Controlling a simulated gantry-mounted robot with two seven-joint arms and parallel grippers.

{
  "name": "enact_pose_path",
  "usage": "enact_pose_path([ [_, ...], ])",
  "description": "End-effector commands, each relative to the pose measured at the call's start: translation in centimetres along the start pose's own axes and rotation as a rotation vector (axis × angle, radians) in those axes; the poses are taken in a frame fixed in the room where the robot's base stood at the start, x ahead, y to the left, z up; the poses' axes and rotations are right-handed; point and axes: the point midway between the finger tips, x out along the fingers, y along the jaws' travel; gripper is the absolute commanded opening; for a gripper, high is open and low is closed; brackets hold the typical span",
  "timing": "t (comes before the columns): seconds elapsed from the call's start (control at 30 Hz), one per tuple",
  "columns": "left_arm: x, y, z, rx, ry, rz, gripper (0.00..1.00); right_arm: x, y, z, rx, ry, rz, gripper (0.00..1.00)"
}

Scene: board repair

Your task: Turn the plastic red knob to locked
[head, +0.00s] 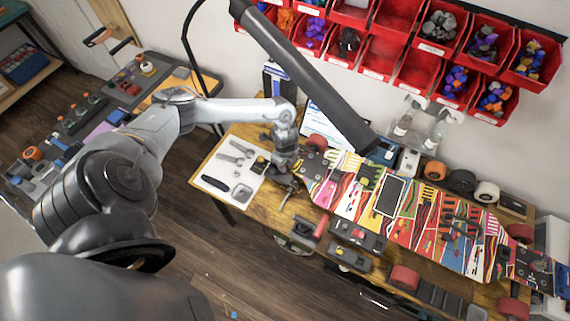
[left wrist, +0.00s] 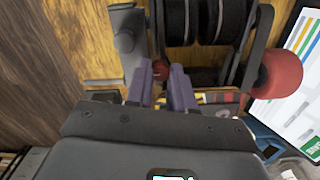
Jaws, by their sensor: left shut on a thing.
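The red knob (left wrist: 160,70) shows as a small dark red patch between the fingertips of my left gripper (left wrist: 163,82) in the left wrist view. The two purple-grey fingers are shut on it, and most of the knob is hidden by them. In the head view my left gripper (head: 284,172) points down at the left end of the workbench, beside the colourful skateboard deck. The knob cannot be made out there, and its setting cannot be read. My right gripper is in neither view.
The skateboard deck (head: 425,222) lies along the workbench (head: 262,208). A red wheel (left wrist: 281,74) and black rollers (left wrist: 205,22) are close to my left gripper. A white tool sheet (head: 232,158) lies left of it. Red bins (head: 385,54) hang behind.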

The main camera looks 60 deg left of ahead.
Motion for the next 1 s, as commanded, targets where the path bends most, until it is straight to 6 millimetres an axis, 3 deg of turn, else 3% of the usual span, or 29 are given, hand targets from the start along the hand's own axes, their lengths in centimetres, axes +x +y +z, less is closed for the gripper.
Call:
enact_pose_path([
  [0.57,-0.09,-0.01,-0.08,0.035,0.002,0.0,0.0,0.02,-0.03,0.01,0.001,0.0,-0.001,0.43],
  [0.6,-0.09,-0.01,-0.08,0.035,0.002,0.0,0.27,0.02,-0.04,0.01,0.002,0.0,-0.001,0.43],
  [0.63,-0.09,-0.01,-0.08,0.035,0.002,0.0,0.32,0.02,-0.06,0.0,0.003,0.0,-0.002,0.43],
  [1.0,-0.31,-0.03,-0.04,0.033,0.001,-0.001,0.33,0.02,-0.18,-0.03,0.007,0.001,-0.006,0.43],
])
